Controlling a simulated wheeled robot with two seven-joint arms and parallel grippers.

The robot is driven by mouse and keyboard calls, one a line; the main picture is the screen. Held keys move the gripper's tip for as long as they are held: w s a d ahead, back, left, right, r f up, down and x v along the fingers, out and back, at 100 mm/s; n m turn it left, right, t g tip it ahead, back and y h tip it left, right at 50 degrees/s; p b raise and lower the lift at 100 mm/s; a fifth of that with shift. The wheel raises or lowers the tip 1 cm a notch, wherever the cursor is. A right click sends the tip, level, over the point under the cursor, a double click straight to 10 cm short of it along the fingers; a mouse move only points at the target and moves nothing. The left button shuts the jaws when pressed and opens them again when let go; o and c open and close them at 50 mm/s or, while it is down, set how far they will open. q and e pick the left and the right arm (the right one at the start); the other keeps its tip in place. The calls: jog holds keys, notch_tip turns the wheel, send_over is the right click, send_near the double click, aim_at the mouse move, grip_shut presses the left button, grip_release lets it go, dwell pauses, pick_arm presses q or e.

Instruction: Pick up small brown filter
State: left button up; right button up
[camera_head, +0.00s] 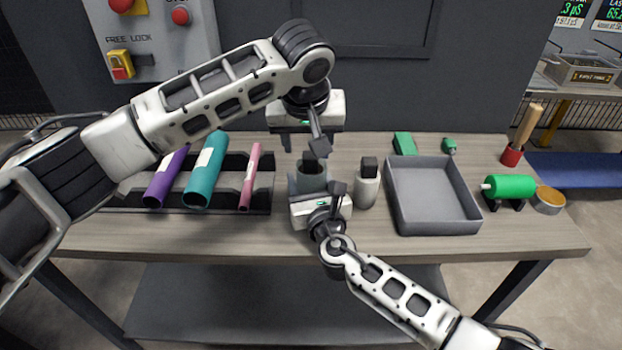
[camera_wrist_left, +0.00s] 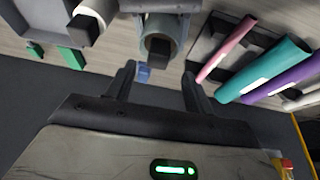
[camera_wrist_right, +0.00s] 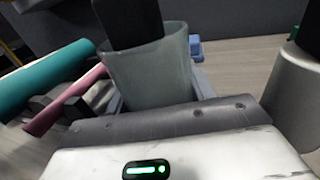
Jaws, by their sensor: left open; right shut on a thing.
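I cannot pick out a small brown filter with certainty. The only small brownish round thing is in a shallow dish (camera_head: 549,199) at the table's right end, and I cannot tell whether it is the filter. My left gripper (camera_head: 306,146) is open and empty, pointing down above a grey translucent cup (camera_head: 312,184). The cup also shows in the left wrist view (camera_wrist_left: 160,22), beyond the open fingers. My right gripper (camera_head: 319,194) is shut on the cup, which looks upright; its fingertips are largely hidden. A dark piece (camera_wrist_right: 130,22) shows at the cup's mouth.
Purple (camera_head: 165,177), teal (camera_head: 205,172) and pink (camera_head: 249,178) tubes lie on a dark rack at left. A white bottle with a dark top (camera_head: 367,188) stands close right of the cup.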

aim_at(310, 155)
pick_arm(q)
jog(key=shift+d+x, duration=0.2)
jog(key=shift+x, duration=1.55)
jog(key=shift+s+f, duration=0.1)
jog(key=shift+s, duration=0.1)
grip_shut()
notch_tip(310, 155, up, 18)
pick_arm(e)
jog(key=o, duration=1.1)
jog(key=shift+s, duration=0.1)
